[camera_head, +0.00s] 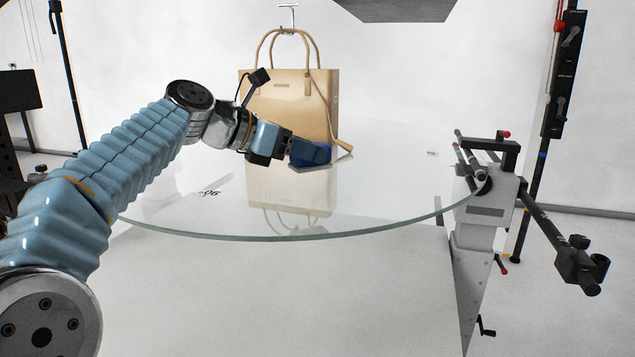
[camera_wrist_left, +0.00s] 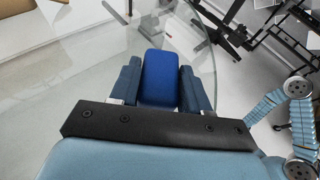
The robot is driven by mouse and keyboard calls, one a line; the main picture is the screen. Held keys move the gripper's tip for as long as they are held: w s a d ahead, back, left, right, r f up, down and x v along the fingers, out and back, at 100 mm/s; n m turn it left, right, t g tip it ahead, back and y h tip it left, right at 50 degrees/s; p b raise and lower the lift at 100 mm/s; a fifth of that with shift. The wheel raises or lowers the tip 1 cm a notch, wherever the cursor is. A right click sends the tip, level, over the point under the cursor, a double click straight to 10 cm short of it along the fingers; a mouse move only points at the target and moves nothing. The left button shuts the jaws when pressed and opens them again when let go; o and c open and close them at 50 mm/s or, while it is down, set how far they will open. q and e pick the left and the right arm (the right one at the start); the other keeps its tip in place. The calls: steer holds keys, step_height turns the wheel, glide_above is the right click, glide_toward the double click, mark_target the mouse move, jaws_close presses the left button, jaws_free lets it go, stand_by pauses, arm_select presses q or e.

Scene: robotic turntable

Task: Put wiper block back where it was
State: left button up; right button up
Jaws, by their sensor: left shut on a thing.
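The wiper block (camera_head: 311,153) is a blue, rounded block held low over the glass turntable (camera_head: 370,205), in front of the tan handbag's lower part. My left gripper (camera_head: 290,148) reaches in from the left and is shut on the block. In the left wrist view the block (camera_wrist_left: 160,80) sits between the two dark blue fingers of my left gripper (camera_wrist_left: 160,88). I cannot tell whether the block touches the glass. My right gripper is not in the head view.
A tan handbag (camera_head: 285,100) stands on the glass, its handles at a hook above. A metal clamp stand (camera_head: 490,195) holds the right edge of the turntable. A dark pole (camera_head: 545,130) stands farther right. The front glass is clear.

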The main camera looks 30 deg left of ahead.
mark_target(318, 199)
arm_select(q)
steer(key=shift+w+d+f, duration=0.15)
steer(key=shift+w+f, duration=0.5)
steer(key=shift+f, duration=0.2)
steer(key=f, duration=0.1)
steer(key=w+f+b, duration=0.1)
steer(key=f, duration=0.3)
steer(key=shift+w+d, duration=0.25)
steer(key=shift+w, duration=0.05)
steer(key=o, duration=1.2)
steer(key=shift+b, duration=0.3)
steer(key=v, duration=1.2)
steer(key=shift+r, duration=0.1)
